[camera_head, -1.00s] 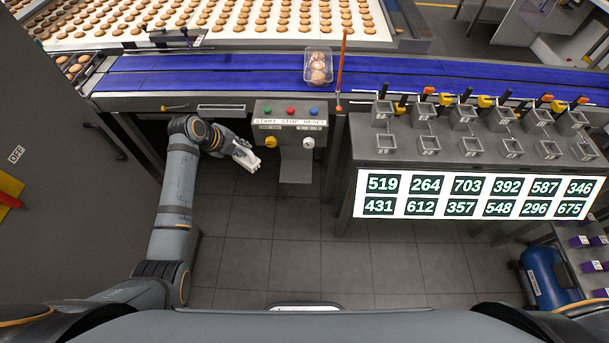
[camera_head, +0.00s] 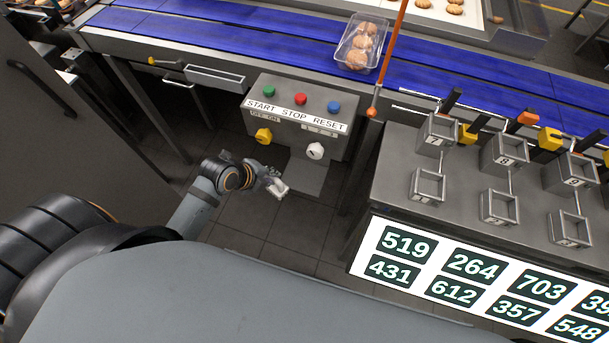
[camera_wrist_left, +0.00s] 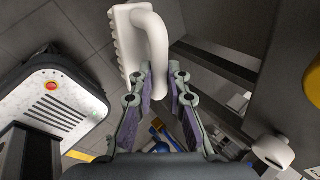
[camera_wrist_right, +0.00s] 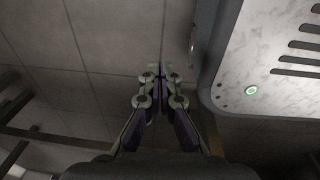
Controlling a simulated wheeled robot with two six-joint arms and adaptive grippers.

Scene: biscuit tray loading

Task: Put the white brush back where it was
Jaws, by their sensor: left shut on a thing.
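The white brush (camera_wrist_left: 152,42) is in my left gripper (camera_wrist_left: 159,72). In the left wrist view its looped handle runs down between the fingertips and its bristled side faces left. In the head view my left gripper (camera_head: 273,180) holds the brush (camera_head: 279,188) above the floor, below the button panel, and the fingers are small there. My right gripper (camera_wrist_right: 161,72) shows only in the right wrist view, with its fingertips together and nothing between them. The spot where the brush was before cannot be made out.
The START STOP RESET panel (camera_head: 296,112) hangs in front of the blue conveyor (camera_head: 250,38). A clear tray of biscuits (camera_head: 359,45) is on the belt beside an orange pole (camera_head: 391,50). A grey table (camera_head: 397,165) with metal bins stands right. Open floor lies below the panel.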

